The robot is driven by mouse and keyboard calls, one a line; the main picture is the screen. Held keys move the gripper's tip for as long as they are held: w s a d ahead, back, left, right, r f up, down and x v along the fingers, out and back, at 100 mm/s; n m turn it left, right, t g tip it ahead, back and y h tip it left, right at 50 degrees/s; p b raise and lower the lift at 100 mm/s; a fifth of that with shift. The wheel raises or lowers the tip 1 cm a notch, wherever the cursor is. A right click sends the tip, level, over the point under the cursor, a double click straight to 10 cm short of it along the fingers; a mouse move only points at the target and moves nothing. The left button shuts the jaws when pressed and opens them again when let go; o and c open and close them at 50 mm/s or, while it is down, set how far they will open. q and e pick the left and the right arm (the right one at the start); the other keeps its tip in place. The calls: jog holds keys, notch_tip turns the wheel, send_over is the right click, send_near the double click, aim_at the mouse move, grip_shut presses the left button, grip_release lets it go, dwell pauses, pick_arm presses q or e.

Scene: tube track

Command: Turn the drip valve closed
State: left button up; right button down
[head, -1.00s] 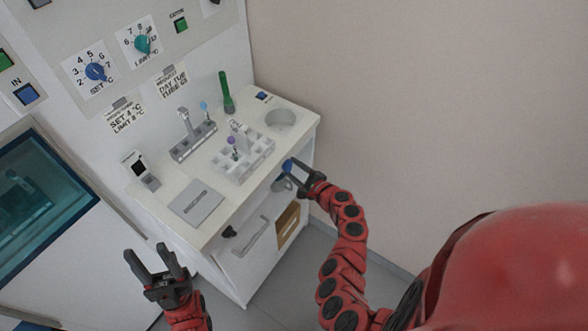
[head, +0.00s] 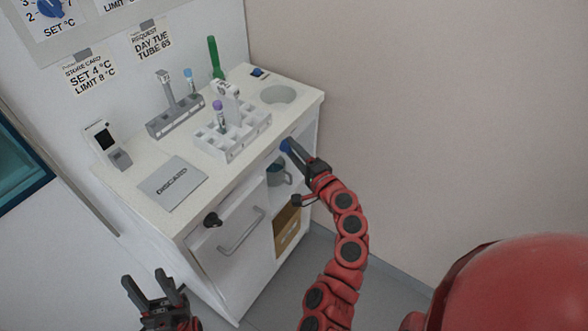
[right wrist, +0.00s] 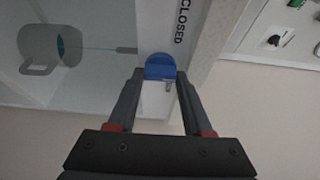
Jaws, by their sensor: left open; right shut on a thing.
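The drip valve shows as a small blue handle (head: 285,145) on the front edge of the white cabinet. It also shows in the right wrist view as a blue rounded handle (right wrist: 160,66). The word CLOSED (right wrist: 179,22) is printed beside it there. My right gripper (right wrist: 160,78) has its two fingers on either side of the blue handle and is shut on it. In the head view my right gripper (head: 291,149) reaches the cabinet front from the right. My left gripper (head: 155,284) is open and empty, low at the left, apart from the cabinet.
A grey mug (head: 279,173) stands on the open shelf below the valve; it also shows in the right wrist view (right wrist: 46,48). The worktop (head: 150,148) holds a white tube rack (head: 237,140), a grey stand (head: 172,124) and a grey discard plate (head: 172,184). Floor in front is free.

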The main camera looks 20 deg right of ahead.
jog(key=n+b, duration=0.2)
jog(key=b, duration=0.4)
jog(key=n+t+y+b, duration=0.1)
jog(key=n+b, duration=0.2)
jog(key=b, duration=0.3)
jog(key=f+n+t+y+b, duration=0.1)
jog(key=n+b, duration=0.2)
jog(key=b, duration=0.3)
jog(key=shift+r+n+y+b, duration=0.3)
jog(key=shift+n+y+b, duration=0.1)
jog(key=shift+b, duration=0.2)
jog(key=c, duration=0.6)
grip_release()
jog(key=p+v, duration=0.2)
jog(key=v, duration=1.5)
jog(key=shift+s+p, duration=0.2)
jog(key=shift+p, duration=0.2)
